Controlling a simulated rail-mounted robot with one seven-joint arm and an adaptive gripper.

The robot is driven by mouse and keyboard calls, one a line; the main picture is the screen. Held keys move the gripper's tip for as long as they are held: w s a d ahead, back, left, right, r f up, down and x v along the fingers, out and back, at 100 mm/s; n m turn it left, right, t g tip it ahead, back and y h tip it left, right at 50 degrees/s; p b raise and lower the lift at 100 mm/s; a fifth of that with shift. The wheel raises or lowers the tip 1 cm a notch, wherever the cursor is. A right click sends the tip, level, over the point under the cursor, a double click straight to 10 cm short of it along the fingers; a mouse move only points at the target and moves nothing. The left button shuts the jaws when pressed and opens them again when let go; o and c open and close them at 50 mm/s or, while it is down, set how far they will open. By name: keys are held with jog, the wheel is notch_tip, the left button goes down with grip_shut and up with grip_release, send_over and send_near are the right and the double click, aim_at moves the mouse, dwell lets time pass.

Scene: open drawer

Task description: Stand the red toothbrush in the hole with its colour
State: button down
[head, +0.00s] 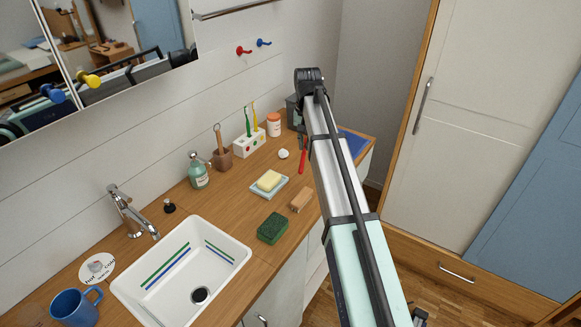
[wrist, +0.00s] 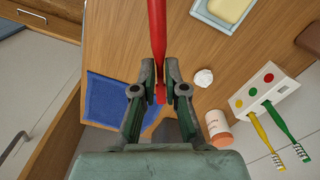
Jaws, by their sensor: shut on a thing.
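My gripper (wrist: 160,82) is shut on the red toothbrush (wrist: 157,28). In the wrist view the brush runs from between the fingertips to the top edge. In the head view the red toothbrush (head: 302,160) shows beside my arm, above the right part of the counter; my arm hides most of the gripper there. The white holder (wrist: 246,85) has red, green and yellow dots on its face. It stands against the wall in the head view (head: 240,152), left of the red brush. A green toothbrush (head: 247,122) and a yellow toothbrush (head: 254,117) stand in it. No brush shows at the red dot.
An orange-and-white jar (head: 273,125) is right of the holder, and a brown pot (head: 222,160) is left. A small white object (head: 283,154), a soap dish (head: 259,192), a wooden brush (head: 301,199) and a green sponge (head: 272,228) lie in front. A blue cloth (wrist: 104,101) lies near the counter edge.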

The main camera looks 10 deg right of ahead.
aim_at(299, 156)
jog(key=w+r+m+b, duration=0.1)
jog(key=w+r+m, duration=0.5)
jog(key=w, duration=0.7)
jog(key=shift+n, duration=0.5)
jog(key=f+p, duration=0.1)
jog(key=f, duration=0.5)
jog(key=f+p, duration=0.1)
jog(key=f, duration=0.5)
jog(key=f+p, duration=0.1)
jog(key=f, duration=0.5)
jog(key=shift+d+f+p, duration=0.25)
jog(key=shift+f+p, duration=0.05)
jog(key=shift+p, duration=0.05)
jog(key=shift+f, duration=0.1)
jog(key=c, duration=1.2)
grip_release()
notch_tip(299, 156, up, 11)
jog(key=b, duration=0.2)
jog(key=shift+f, duration=0.15)
jog(key=shift+o, duration=0.6)
jog(key=shift+r, duration=0.8)
